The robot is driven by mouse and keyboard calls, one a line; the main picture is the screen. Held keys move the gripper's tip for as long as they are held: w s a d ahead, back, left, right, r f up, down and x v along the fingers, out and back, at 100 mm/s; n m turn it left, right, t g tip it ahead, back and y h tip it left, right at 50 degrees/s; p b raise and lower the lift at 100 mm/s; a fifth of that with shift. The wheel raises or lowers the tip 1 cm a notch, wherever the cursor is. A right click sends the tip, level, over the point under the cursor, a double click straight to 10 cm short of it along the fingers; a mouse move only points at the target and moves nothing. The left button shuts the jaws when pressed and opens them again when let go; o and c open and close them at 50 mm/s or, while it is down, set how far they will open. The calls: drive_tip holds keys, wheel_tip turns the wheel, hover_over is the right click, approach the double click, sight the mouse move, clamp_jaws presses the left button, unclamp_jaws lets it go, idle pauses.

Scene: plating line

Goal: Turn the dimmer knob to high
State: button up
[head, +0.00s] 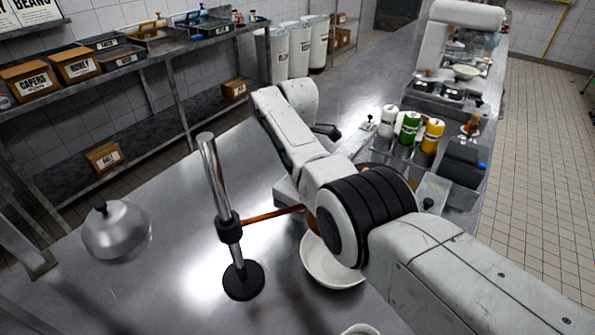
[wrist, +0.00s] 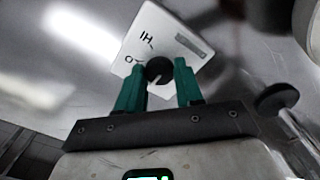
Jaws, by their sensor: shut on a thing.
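In the wrist view, a round dark dimmer knob (wrist: 158,66) sits on a pale panel (wrist: 181,28) with dark lettering and a grey strip. The lettering shows tilted in this view, and one mark beside the knob looks like an O. A thin pale line shows on the knob's lower part. My gripper (wrist: 157,76) has two green fingers, one on each side of the knob, and it is shut on the knob. In the head view my arm crosses the counter, and I cannot make out the fingers or the knob there.
A metal post on a round black base (head: 243,281) stands left of my arm, with a copper-coloured rod. A steel dome (head: 116,230) is at left. A white bowl (head: 326,266) is partly behind my arm. Several bottles (head: 410,127) stand beyond it. The counter's front left is mostly clear.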

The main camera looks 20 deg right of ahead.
drive_tip(key=shift+m, duration=0.3)
drive_tip(key=m, duration=1.1)
drive_tip(key=shift+m+b, duration=0.3)
drive_tip(key=shift+b, duration=0.1)
drive_tip(key=m, duration=1.1)
drive_tip(key=shift+m, duration=0.3)
drive_tip(key=shift+r, duration=0.1)
drive_tip(key=o, duration=1)
drive_tip(key=shift+o, duration=0.2)
